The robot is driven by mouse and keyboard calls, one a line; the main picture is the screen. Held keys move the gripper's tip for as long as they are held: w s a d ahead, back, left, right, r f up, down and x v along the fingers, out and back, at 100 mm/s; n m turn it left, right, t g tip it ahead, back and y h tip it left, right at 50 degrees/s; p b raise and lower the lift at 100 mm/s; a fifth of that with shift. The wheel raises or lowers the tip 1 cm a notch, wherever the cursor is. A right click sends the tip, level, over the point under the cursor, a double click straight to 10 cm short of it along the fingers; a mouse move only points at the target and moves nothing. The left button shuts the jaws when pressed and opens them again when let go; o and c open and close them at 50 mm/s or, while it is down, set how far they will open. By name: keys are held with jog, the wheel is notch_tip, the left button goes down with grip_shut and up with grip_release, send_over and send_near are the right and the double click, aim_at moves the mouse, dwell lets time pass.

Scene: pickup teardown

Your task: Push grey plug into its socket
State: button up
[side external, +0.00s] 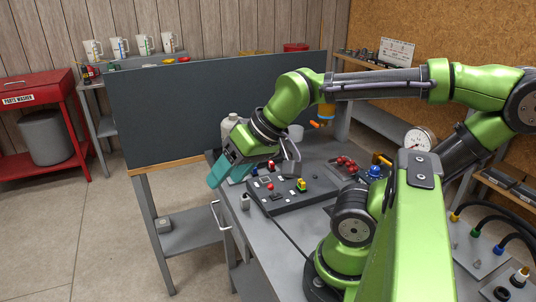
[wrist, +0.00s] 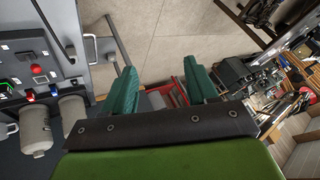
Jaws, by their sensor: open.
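My gripper (side external: 216,177) has teal fingers and hangs beyond the left edge of the bench, beside the dark control panel. In the wrist view my gripper (wrist: 158,66) is open, with only floor and a red cart behind the gap. A small pale grey piece with a dark top (side external: 245,202) stands near the bench's left edge, below the fingers; I cannot tell whether it is the grey plug. The control panel (side external: 300,197) carries red buttons and small coloured parts; it also shows at the left of the wrist view (wrist: 15,78). I cannot make out the grey plug's socket.
A dark upright board (side external: 190,110) stands behind the bench. A tray of red parts (side external: 346,166) is at the back right of the panel. Several cables with coloured ends (side external: 490,245) are at far right. The floor left of the bench is open.

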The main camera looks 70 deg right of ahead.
jog(key=w+d+f+m+g+h, duration=0.1)
jog(key=w+d+f+m+g, duration=0.3)
jog(key=w+d+m, duration=0.4)
jog(key=m+g+h, duration=0.1)
jog(key=m+g, duration=0.2)
jog(key=m, duration=1.2)
send_over(242, 197)
notch_tip(242, 197, down, 3)
notch_tip(242, 197, down, 16)
jog(key=shift+s+f, duration=0.1)
jog(key=shift+f, duration=0.15)
grip_shut()
jog(key=shift+r, duration=0.35)
